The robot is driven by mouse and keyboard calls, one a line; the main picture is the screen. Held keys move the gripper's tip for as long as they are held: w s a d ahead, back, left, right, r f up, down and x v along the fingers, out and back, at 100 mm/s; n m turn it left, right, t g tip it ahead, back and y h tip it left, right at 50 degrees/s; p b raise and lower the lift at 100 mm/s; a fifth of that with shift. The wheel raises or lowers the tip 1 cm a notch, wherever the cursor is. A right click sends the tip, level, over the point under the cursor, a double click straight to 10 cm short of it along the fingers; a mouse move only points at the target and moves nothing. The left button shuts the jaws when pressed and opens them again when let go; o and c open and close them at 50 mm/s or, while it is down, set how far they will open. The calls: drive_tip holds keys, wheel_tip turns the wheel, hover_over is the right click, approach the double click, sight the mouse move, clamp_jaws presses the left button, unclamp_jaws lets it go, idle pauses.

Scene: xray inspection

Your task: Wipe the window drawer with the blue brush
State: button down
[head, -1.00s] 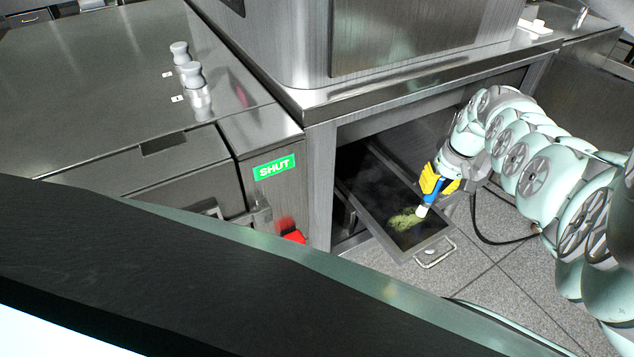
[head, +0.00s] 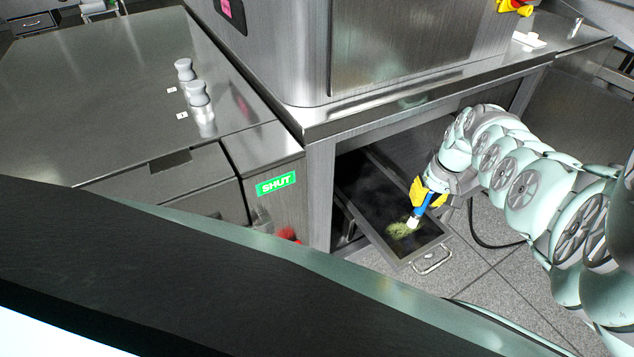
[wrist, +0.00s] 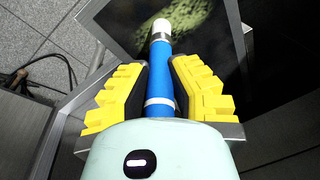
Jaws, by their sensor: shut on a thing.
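My gripper (head: 429,194) has yellow fingers and is shut on the blue brush (head: 422,205). The brush has a blue handle and a white tip, and it points down into the open window drawer (head: 402,256). The drawer is a shallow dark tray with a metal frame, pulled out from under the steel cabinet. A yellow-green smudge (head: 399,231) lies on its dark surface beside the brush tip. In the wrist view the brush (wrist: 160,85) lies between both fingers, its white tip over the smudge (wrist: 200,22). I cannot tell whether the tip touches the surface.
The steel cabinet (head: 400,60) stands above the drawer. At left is a steel counter (head: 90,90) with two grey knobbed pieces (head: 197,95) and a green SHUT label (head: 276,184). A wire handle (head: 433,262) sticks out from the drawer's front. Tiled floor lies beyond it.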

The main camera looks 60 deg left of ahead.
drive_tip(key=shift+s, duration=0.25)
drive_tip(key=shift+s+a+r+p, duration=0.15)
drive_tip(key=shift+s+p, duration=0.5)
drive_tip(key=shift+p, duration=0.45)
drive_tip(key=shift+s, duration=0.25)
drive_tip(key=shift+p, duration=0.35)
drive_tip(key=shift+s+p, duration=0.6)
drive_tip(key=shift+p, duration=0.05)
drive_tip(key=shift+s+a, duration=0.1)
drive_tip(key=shift+s, duration=0.2)
drive_tip(key=shift+p, duration=0.3)
